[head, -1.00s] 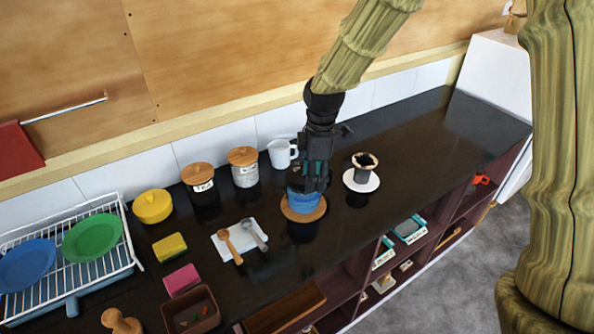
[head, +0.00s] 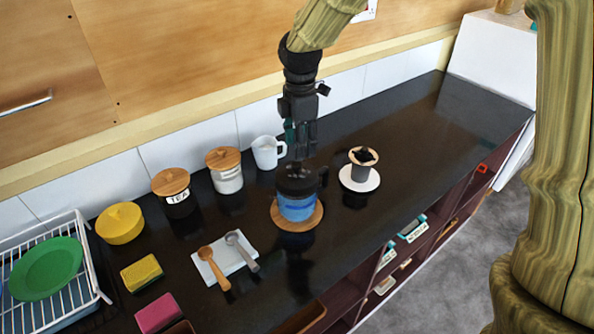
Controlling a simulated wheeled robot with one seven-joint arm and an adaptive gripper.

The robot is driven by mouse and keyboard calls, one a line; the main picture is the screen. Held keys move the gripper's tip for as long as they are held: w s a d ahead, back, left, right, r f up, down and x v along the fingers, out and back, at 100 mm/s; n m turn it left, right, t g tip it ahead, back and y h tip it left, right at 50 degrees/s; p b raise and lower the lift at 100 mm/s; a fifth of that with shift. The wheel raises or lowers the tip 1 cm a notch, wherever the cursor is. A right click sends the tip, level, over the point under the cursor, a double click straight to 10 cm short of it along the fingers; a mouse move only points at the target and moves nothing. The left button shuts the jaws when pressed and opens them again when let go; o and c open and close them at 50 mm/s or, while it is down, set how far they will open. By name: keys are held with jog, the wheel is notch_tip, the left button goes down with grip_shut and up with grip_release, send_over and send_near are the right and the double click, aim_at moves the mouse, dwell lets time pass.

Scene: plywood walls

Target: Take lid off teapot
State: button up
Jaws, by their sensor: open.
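The teapot (head: 297,208) has a blue body and stands upright on a round wooden board (head: 276,216) on the black counter. Its dark upper part (head: 296,181) looks like a black lid resting on it, with a dark handle on the right side. My gripper (head: 300,150) is above the teapot, pointing down, open with nothing seen between its fingers. The fingertips appear close to the teapot's top; whether they touch it is hard to tell.
A white mug (head: 267,152) stands behind the teapot. A dark cup with a wooden ring (head: 363,157) sits on a white saucer to the right. Wooden-lidded jars (head: 175,195) (head: 227,172) and spoons on a white tray (head: 234,258) are left. The counter's far right is clear.

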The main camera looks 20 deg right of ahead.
aim_at(297, 163)
jog(key=shift+w+a+f, duration=0.1)
jog(key=shift+w+f, duration=0.15)
jog(key=shift+f, duration=0.3)
jog(key=shift+w+f, duration=0.2)
jog(key=shift+f, duration=0.5)
jog(key=shift+s+f+p, duration=0.15)
jog(key=shift+s+p, duration=0.2)
jog(key=shift+p, duration=0.15)
jog(key=f, duration=0.1)
jog(key=f+p, duration=0.2)
jog(key=shift+w+a+f, duration=0.25)
jog(key=shift+f, duration=0.15)
jog(key=shift+s+f, duration=0.1)
jog(key=shift+f, duration=0.4)
grip_shut()
